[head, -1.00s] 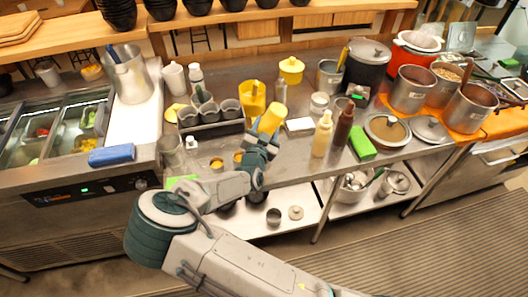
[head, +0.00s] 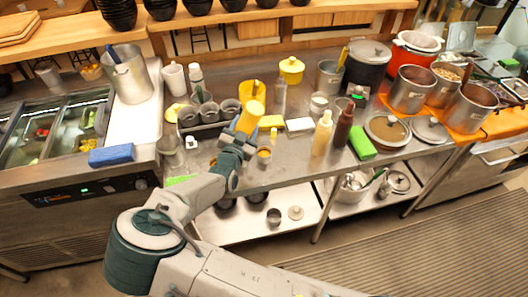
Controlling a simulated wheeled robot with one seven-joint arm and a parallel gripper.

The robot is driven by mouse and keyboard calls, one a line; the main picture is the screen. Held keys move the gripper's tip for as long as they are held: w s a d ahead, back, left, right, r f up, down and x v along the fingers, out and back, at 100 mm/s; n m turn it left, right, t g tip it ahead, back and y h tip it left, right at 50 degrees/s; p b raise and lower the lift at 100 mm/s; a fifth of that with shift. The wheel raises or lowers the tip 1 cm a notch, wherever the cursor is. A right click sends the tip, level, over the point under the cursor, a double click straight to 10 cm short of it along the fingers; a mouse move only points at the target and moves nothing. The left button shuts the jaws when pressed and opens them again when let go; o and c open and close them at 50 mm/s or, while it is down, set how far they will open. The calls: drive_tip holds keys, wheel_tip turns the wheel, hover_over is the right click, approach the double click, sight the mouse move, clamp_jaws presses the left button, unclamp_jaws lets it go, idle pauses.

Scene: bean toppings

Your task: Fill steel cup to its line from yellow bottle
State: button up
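The yellow bottle (head: 250,117) is held in my gripper (head: 239,136), whose fingers are around its lower end. The bottle is above the counter, leaning a little to the right. A small steel cup (head: 264,155) with yellow showing inside stands on the counter just right of and below my gripper. Its fill line is too small to make out. Whether any sauce is flowing from the bottle cannot be told. Part of the counter behind my gripper and arm is hidden.
A caddy of grey cups (head: 209,118) and a yellow jug (head: 246,90) stand behind. A small yellow item (head: 274,134), a white box (head: 299,126), a cream bottle (head: 322,134), a brown bottle (head: 343,125) and a green block (head: 361,142) are to the right.

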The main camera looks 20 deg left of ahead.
drive_tip(key=w+d+f, duration=0.3)
drive_tip(key=w+d, duration=0.2)
drive_tip(key=d, duration=0.3)
drive_tip(key=shift+w+d, duration=0.15)
drive_tip(key=shift+d, duration=0.15)
drive_tip(key=shift+o, duration=0.4)
drive_tip(key=c, duration=0.7)
drive_tip(key=shift+o, duration=0.2)
drive_tip(key=o, duration=0.6)
